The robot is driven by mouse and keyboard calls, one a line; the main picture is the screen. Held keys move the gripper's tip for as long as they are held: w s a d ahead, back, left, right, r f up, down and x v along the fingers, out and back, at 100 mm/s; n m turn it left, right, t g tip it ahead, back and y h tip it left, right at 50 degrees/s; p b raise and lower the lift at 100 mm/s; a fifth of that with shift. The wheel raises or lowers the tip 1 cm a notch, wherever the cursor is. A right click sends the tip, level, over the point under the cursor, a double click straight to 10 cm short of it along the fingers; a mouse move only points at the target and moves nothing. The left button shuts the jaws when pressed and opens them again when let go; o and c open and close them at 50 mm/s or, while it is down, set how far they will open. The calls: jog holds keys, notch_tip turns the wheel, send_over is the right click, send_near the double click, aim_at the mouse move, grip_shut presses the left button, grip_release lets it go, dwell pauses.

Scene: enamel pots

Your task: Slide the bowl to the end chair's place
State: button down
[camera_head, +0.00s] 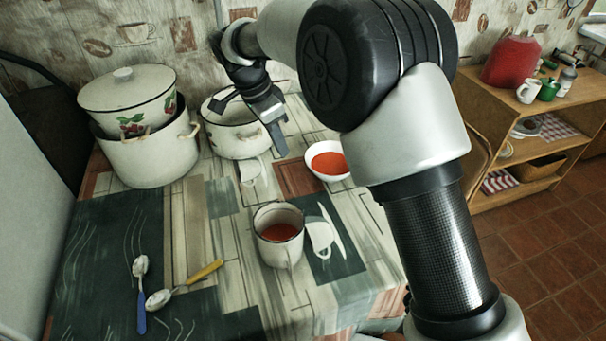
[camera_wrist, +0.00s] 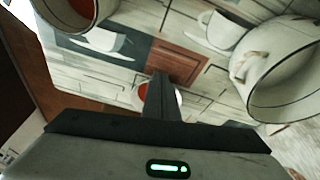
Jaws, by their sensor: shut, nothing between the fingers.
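The bowl (camera_head: 327,161) is small and white with red-orange soup in it. It stands on the patterned tablecloth, right of the middle, near my forearm. My gripper (camera_head: 281,150) is shut and empty, pointing down at the left of the bowl, in front of the open pot. In the wrist view the closed fingers (camera_wrist: 161,84) hide the middle of the bowl (camera_wrist: 143,91), whose edges show on both sides. I cannot tell whether they touch. A curved wooden edge right of my arm may be a chair back (camera_head: 480,158); most of it is hidden.
An enamel mug (camera_head: 279,238) with red liquid stands in front of the bowl. An open white pot (camera_head: 232,139) is behind my gripper; stacked pots (camera_head: 148,155) are at the left. Two spoons (camera_head: 157,299) lie front left. A wooden shelf (camera_head: 490,98) stands at the right.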

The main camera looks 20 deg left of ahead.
aim_at(314, 162)
jog(key=shift+m, duration=0.5)
jog(key=b+x, duration=0.1)
jog(key=x, duration=0.5)
jog(key=b+x, duration=0.1)
jog(key=x, duration=0.2)
jog(key=shift+s+a+f+b, duration=0.1)
jog(key=shift+a+f+b, duration=0.2)
jog(key=shift+a, duration=0.05)
jog(key=w+d, duration=0.2)
jog(key=shift+d+f, duration=0.15)
jog(key=shift+d, duration=0.1)
jog(key=shift+w+d+b, duration=0.3)
jog(key=shift+w, duration=0.1)
jog(key=w+d, duration=0.2)
jog(key=shift+w+d, duration=0.15)
jog(key=shift+d, duration=0.2)
jog(key=shift+a, duration=0.1)
